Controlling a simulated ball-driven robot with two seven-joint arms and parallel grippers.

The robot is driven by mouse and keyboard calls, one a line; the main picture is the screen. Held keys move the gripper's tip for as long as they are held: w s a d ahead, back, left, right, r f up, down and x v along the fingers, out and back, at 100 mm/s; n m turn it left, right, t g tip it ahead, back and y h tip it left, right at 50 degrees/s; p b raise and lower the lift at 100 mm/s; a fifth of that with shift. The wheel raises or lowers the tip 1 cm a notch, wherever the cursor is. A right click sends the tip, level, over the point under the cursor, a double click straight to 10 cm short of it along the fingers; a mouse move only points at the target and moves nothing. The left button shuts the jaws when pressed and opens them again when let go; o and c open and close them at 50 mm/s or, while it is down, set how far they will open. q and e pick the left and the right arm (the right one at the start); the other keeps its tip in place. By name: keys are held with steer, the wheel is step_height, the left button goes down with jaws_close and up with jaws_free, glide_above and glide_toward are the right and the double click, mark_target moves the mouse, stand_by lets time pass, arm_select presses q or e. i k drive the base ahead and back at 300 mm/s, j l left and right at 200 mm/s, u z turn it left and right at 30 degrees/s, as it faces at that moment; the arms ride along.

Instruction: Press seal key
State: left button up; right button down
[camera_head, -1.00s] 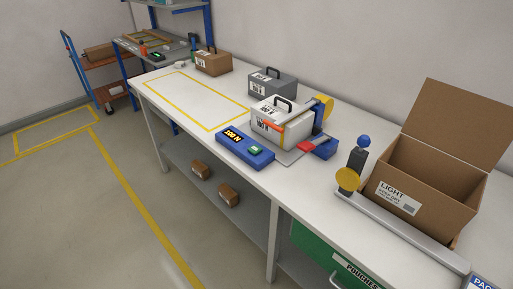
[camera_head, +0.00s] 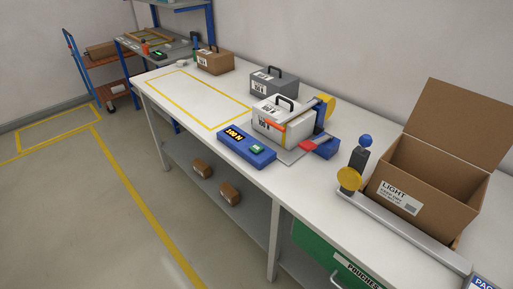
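A blue control box (camera_head: 246,146) with a display reading "100 N" sits at the front edge of the white workbench. A green key (camera_head: 257,149) is on its top, to the right of the display. Behind it, a white case (camera_head: 290,128) with a black handle, a label and an orange strip rests on a grey plate (camera_head: 289,154). A device with a yellow disc (camera_head: 326,107) and blue post stands at its right, with a red part (camera_head: 307,146) and a blue block (camera_head: 327,148) in front. Which part is the seal key is not labelled. Neither of my grippers is in view.
An open cardboard box (camera_head: 410,203) marked "LIGHT" stands at right behind a grey rail (camera_head: 410,230) and a post with a yellow disc (camera_head: 348,179). A grey case (camera_head: 273,84) and brown case (camera_head: 215,61) stand at the back. The yellow-outlined bench area (camera_head: 200,98) is clear.

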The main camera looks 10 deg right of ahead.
mark_target(255, 149)
steer(key=z, duration=0.45)
steer(key=i+j+z, duration=0.3)
steer(key=j+z, duration=0.3)
steer(key=j, duration=0.25)
steer(key=i+j+z, duration=0.1)
steer(key=j+z, duration=0.2)
steer(key=j, duration=0.2)
steer(key=i+j, duration=0.1)
steer(key=j, duration=0.65)
steer(key=i+j+z, duration=0.1)
steer(key=j, duration=0.65)
